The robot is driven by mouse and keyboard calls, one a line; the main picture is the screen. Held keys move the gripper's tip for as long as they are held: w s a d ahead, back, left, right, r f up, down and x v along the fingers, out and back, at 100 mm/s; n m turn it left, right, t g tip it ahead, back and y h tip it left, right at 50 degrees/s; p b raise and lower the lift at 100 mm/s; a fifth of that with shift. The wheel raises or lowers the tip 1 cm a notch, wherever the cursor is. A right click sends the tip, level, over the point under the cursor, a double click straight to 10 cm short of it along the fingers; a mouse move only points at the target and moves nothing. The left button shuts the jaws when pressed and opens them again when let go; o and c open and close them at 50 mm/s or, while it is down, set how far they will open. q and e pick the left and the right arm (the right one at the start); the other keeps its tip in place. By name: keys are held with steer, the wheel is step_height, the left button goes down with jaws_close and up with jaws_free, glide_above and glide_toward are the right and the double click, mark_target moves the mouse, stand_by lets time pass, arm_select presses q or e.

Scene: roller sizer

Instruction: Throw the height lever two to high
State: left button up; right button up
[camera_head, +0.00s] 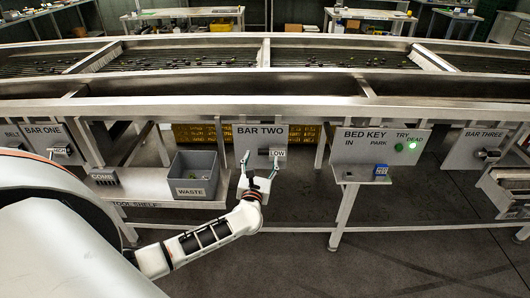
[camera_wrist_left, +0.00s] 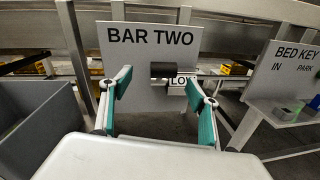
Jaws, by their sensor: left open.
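The BAR TWO panel (camera_head: 260,133) is a grey plate under the sizer's front rail, and it also fills the middle of the left wrist view (camera_wrist_left: 150,41). Its lever, a short dark handle (camera_wrist_left: 163,70), sits at the panel's lower middle beside the LOW label (camera_wrist_left: 181,81), which it and a finger partly cover. The lever shows small in the head view (camera_head: 263,152). My left gripper (camera_head: 261,164) is open and empty in front of the panel. In the wrist view its teal-padded fingers (camera_wrist_left: 158,84) stand either side of the lever, apart from it. My right gripper is not seen.
A grey WASTE bin (camera_head: 194,176) stands left of my left gripper on the tool shelf, with the COMB block (camera_head: 104,177) further left. The BED KEY panel (camera_head: 378,146) with its ledge is to the right. The floor between is clear.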

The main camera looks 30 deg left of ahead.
arm_select(q)
steer(key=shift+x, duration=2.4)
steer(key=shift+d, duration=0.1)
